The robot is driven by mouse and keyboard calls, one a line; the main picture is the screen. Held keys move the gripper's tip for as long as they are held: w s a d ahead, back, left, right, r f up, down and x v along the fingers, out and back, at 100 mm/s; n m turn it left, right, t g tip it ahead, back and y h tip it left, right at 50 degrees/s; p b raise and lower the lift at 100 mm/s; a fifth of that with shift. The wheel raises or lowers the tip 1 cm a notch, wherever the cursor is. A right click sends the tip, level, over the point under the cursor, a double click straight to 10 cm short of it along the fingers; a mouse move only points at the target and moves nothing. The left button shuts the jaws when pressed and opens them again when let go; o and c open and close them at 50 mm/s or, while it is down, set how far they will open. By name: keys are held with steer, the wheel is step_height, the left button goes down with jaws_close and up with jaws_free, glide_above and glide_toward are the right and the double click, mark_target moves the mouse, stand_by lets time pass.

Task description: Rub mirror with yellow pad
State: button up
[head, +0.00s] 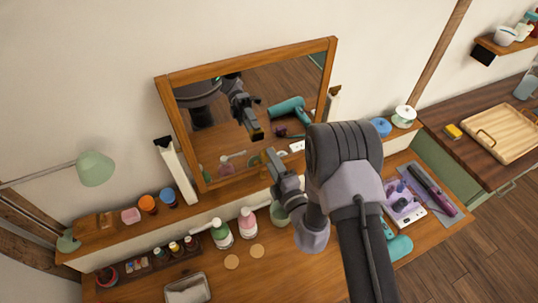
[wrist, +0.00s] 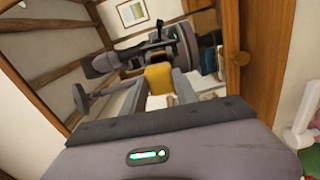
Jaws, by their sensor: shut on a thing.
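The mirror (head: 222,98) has a wooden frame and leans against the wall at the back of the dressing table. It also fills much of the wrist view, with its frame (wrist: 262,50) at the right. My gripper (head: 272,158) is in front of the mirror's lower middle. It is shut on a yellow pad (wrist: 158,77), which shows between the fingers in the wrist view. In the head view the pad itself is hidden; its yellow reflection shows in the glass. The reflection stands a little apart from my gripper, so contact is not evident.
Bottles, including a pink-white one (head: 247,222), stand below the mirror. A green lamp (head: 95,168) is at the left. A teal hairdryer (head: 397,245) and a purple organiser (head: 402,205) lie at the right. Another yellow block (head: 453,131) lies by a wooden tray (head: 497,135).

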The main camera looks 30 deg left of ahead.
steer(key=shift+b+v, duration=0.3)
steer(key=shift+v, duration=1.05)
steer(key=shift+d, duration=0.15)
steer(key=b+v, duration=0.1)
steer(key=v, duration=0.1)
steer(key=shift+s+d, duration=0.25)
steer(key=shift+d, duration=0.05)
